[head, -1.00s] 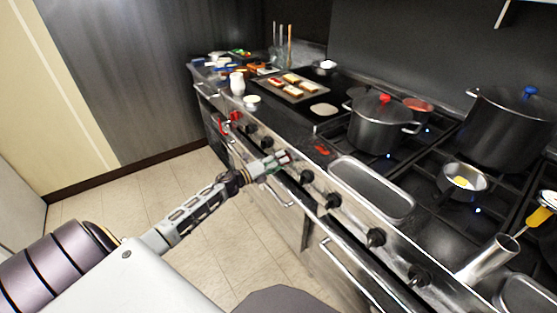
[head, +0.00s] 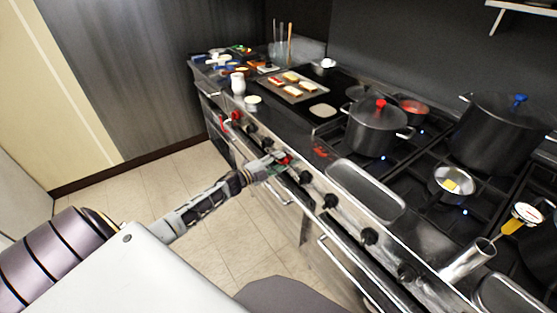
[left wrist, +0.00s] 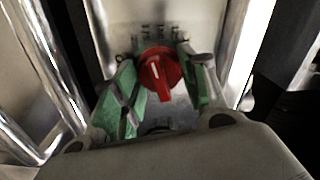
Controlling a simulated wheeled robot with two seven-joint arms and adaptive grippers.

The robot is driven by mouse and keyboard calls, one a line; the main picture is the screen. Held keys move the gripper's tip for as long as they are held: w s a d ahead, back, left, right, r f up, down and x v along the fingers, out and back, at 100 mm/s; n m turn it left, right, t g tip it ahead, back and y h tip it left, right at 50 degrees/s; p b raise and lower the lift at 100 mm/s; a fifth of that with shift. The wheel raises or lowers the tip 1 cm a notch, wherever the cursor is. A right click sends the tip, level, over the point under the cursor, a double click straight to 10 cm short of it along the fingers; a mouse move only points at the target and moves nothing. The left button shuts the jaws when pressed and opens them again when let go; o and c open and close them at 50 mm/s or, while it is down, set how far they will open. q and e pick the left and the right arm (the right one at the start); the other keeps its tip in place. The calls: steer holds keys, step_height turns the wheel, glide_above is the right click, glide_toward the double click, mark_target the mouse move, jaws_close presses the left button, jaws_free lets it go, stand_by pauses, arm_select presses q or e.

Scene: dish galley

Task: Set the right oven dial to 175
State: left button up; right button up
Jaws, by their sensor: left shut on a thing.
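The right oven dial (left wrist: 160,74) is a red knob with a white pointer line, on the steel oven front. In the left wrist view its line points roughly up, and the scale marks around it are too small to read. In the head view only a bit of this red dial (head: 286,160) shows past my fingers. My left gripper (head: 276,163) reaches it from the left, and its green-padded fingers (left wrist: 163,88) are shut on the dial, one on each side. Another red dial (head: 236,116) sits further left on the front panel. My right gripper is not in view.
Black knobs (head: 331,201) line the panel to the right. Steel bar handles (head: 345,262) stick out below it. On top are a pot with a red knob (head: 376,130), a steel tray (head: 366,188) and a baking tray (head: 293,87). The floor (head: 200,200) in front is clear.

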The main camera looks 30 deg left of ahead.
arm_select(q)
steer(key=shift+w+r+n+p, duration=0.15)
steer(key=shift+n+p, duration=0.15)
steer(key=shift+n, duration=0.3)
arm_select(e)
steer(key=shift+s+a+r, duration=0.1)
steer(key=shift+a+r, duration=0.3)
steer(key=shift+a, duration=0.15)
arm_select(q)
steer(key=o, duration=1.1)
steer(key=shift+f+v, duration=0.2)
steer(key=shift+v, duration=5.9)
